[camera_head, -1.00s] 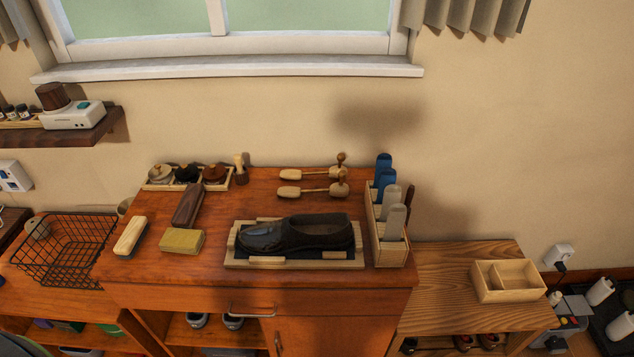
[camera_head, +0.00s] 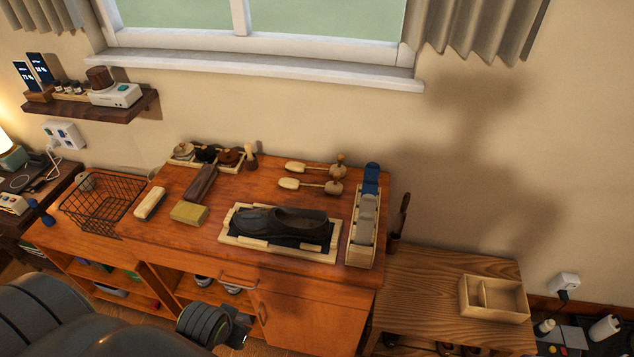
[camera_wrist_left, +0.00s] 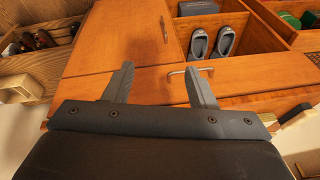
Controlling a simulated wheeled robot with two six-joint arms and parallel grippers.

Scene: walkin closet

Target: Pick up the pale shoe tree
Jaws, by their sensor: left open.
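Two wooden shoe trees lie side by side at the back of the cabinet top: a rear one (camera_head: 300,168) and a front one (camera_head: 290,184), each with a pale toe piece, a thin rod and a knobbed heel. Both look pale, so I cannot tell which is meant. My left gripper (camera_head: 240,328) is low in front of the cabinet, well below and in front of the shoe trees. In the left wrist view its two fingers (camera_wrist_left: 160,85) are spread with nothing between them, facing the cabinet front. My right gripper is not in view.
A dark shoe (camera_head: 282,222) sits in a wooden tray in front of the shoe trees. A long brown brush (camera_head: 200,183), a yellow block (camera_head: 189,212) and a wire basket (camera_head: 88,213) are to the left.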

